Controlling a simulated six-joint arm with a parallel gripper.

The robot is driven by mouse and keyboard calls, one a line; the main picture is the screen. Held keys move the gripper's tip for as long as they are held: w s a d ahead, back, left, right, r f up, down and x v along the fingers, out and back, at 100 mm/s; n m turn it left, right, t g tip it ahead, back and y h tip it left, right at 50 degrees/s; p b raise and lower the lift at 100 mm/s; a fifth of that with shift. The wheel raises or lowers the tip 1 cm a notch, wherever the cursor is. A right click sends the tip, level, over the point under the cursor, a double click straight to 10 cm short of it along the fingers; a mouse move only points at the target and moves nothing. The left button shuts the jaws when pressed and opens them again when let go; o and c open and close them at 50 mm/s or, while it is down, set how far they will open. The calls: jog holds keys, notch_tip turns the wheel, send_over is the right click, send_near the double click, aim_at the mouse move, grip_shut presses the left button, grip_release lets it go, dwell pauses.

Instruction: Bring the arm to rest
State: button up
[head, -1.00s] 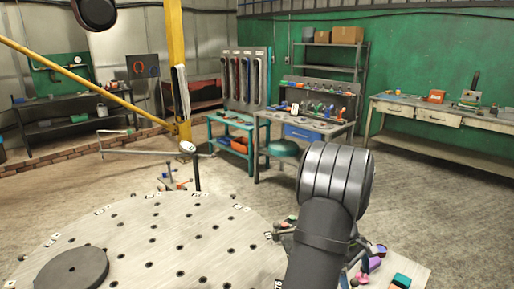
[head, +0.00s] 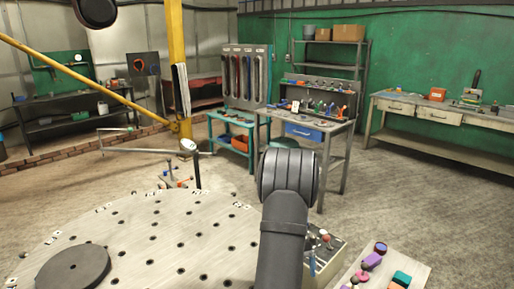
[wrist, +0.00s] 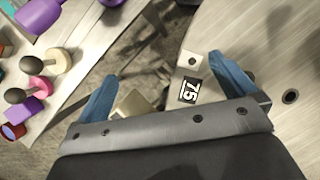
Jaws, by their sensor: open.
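My gripper (wrist: 166,86) shows in the wrist view with its two blue fingers spread wide apart. Nothing is held between them. Below it lie the edge of a round, light metal table with holes (wrist: 290,55), a small label marked 75 (wrist: 189,90) and part of the floor. A pale block-like thing (wrist: 131,104) shows beside the left finger, below it; I cannot tell what it is. In the head view my dark arm rises at the lower middle, and my gripper is not visible there.
The round table (head: 140,240) fills the lower left of the head view, with a dark disc (head: 73,269) on it. A pale board with colourful pieces (head: 345,284) lies at lower right. Workbenches (head: 325,140) stand at the back. Open floor (head: 420,210) lies to the right.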

jog(key=shift+m, duration=0.5)
jog(key=shift+a+f, duration=0.25)
jog(key=shift+a, duration=0.4)
jog(key=shift+a+f, duration=0.2)
jog(key=shift+a, duration=0.45)
jog(key=shift+a+f, duration=0.25)
jog(key=shift+a, duration=0.4)
jog(key=w+d+r+m+t+h, duration=0.15)
jog(key=d+r+m, duration=0.35)
jog(key=d, duration=0.6)
jog(key=w+d+r+m+t+h, duration=0.1)
jog(key=w+d+r+m, duration=0.1)
jog(key=d+r, duration=0.65)
jog(key=w+d+r+m+t+h, duration=0.1)
jog(key=d+r+m, duration=0.25)
jog(key=d, duration=1.05)
jog(key=x, duration=1)
jog(key=shift+d, duration=0.25)
jog(key=shift+g, duration=0.25)
